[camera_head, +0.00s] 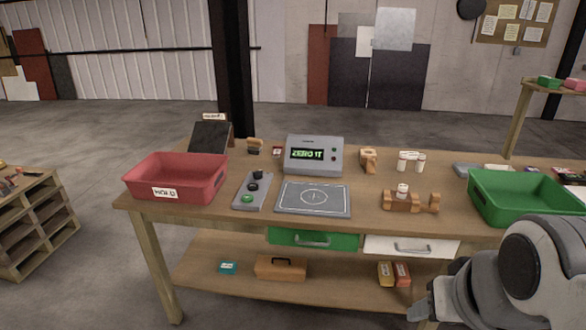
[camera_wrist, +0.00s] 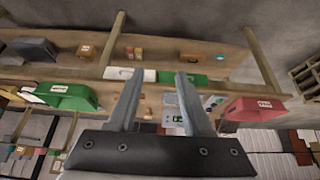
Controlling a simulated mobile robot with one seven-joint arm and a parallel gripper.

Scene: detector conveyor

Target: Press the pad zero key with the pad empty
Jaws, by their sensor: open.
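The grey square pad (camera_head: 313,198) with a circle mark lies flat on the bench, and nothing rests on it. Left of it is a narrow grey key panel (camera_head: 252,191) with a green key (camera_head: 247,199) at its near end and dark round keys behind; I cannot read any labels. Behind the pad, a grey display box (camera_head: 315,156) shows green text like "ZERO IT". My gripper (camera_wrist: 159,74) is open and empty in the wrist view, in front of the bench and apart from the keys. The wrist picture shows the bench upside down.
A red bin (camera_head: 176,180) labelled HOLD stands left of the key panel. A green bin (camera_head: 525,200) stands at the right. A wooden holder with a white-capped piece (camera_head: 403,199) sits right of the pad. Drawers (camera_head: 313,239) are under the bench front.

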